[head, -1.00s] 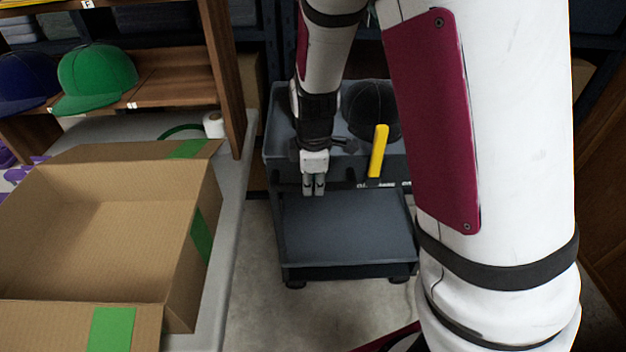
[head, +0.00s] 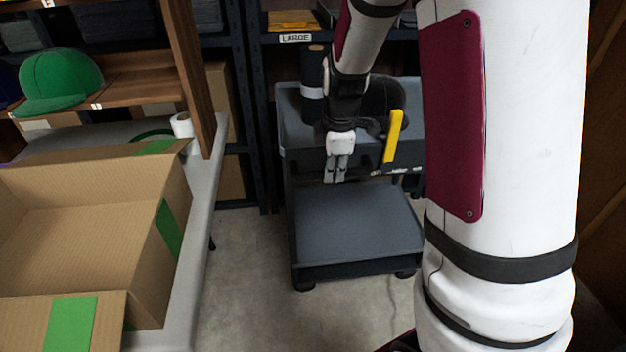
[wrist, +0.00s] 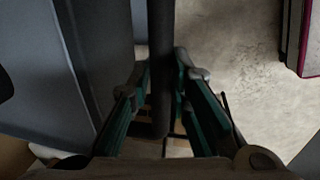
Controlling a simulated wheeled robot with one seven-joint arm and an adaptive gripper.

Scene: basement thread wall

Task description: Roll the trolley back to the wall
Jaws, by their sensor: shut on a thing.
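The trolley is dark grey, with a deep top tray (head: 290,125) and a flat lower shelf (head: 355,228). It stands upright on the concrete floor, right of the table. My gripper (head: 337,172) points down at the near side of the top tray. In the wrist view my gripper (wrist: 162,100) has its fingers on either side of a dark bar (wrist: 160,45), the trolley handle, and is shut on it. My arm hides part of the top tray.
A dark cap (head: 382,95) and a yellow-handled thing (head: 393,135) are at the top tray. A table (head: 208,215) with an open cardboard box (head: 75,215) is at left. Dark shelving (head: 258,120) with a LARGE label stands behind. Bare floor (head: 245,270) separates table and trolley.

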